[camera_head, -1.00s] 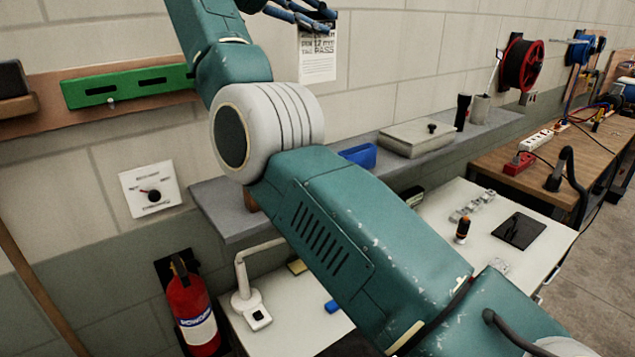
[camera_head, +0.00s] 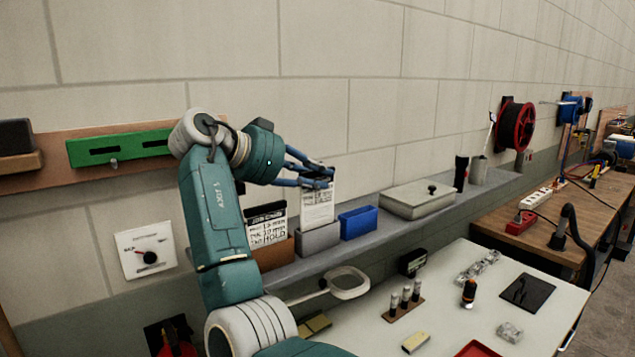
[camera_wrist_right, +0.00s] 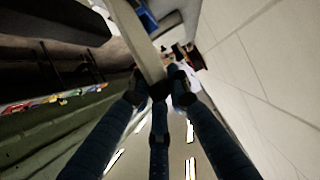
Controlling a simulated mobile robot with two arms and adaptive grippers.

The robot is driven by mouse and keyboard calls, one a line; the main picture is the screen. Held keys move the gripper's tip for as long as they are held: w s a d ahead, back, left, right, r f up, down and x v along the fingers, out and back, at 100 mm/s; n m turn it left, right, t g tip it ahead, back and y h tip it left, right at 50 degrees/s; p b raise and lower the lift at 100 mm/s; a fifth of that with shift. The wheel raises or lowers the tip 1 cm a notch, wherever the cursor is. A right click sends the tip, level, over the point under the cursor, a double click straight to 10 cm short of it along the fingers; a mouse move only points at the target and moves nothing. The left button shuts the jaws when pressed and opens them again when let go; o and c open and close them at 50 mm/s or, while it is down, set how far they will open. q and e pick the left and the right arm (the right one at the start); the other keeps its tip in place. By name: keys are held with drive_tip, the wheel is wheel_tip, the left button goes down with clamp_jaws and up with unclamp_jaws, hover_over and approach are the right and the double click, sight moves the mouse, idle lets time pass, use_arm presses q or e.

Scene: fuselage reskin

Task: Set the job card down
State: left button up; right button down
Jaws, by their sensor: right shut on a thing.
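The job card (camera_head: 318,205), a white sheet with dark print, hangs upright from my right gripper (camera_head: 316,180). The gripper is shut on its top edge. The card's lower end is at the mouth of a grey holder (camera_head: 318,238) on the shelf; I cannot tell whether it is inside or just behind the rim. In the right wrist view the three fingers (camera_wrist_right: 160,90) meet at the card (camera_wrist_right: 137,45), seen nearly edge-on. My left gripper is not in view.
A brown holder (camera_head: 272,255) with cards, one reading HOLD, stands left of the grey one. A blue bin (camera_head: 358,222) stands close on its right, then a lidded box (camera_head: 417,200). The wall (camera_head: 310,110) is close behind. A white table (camera_head: 450,310) lies below.

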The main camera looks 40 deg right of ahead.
drive_tip(key=shift+f, duration=0.85)
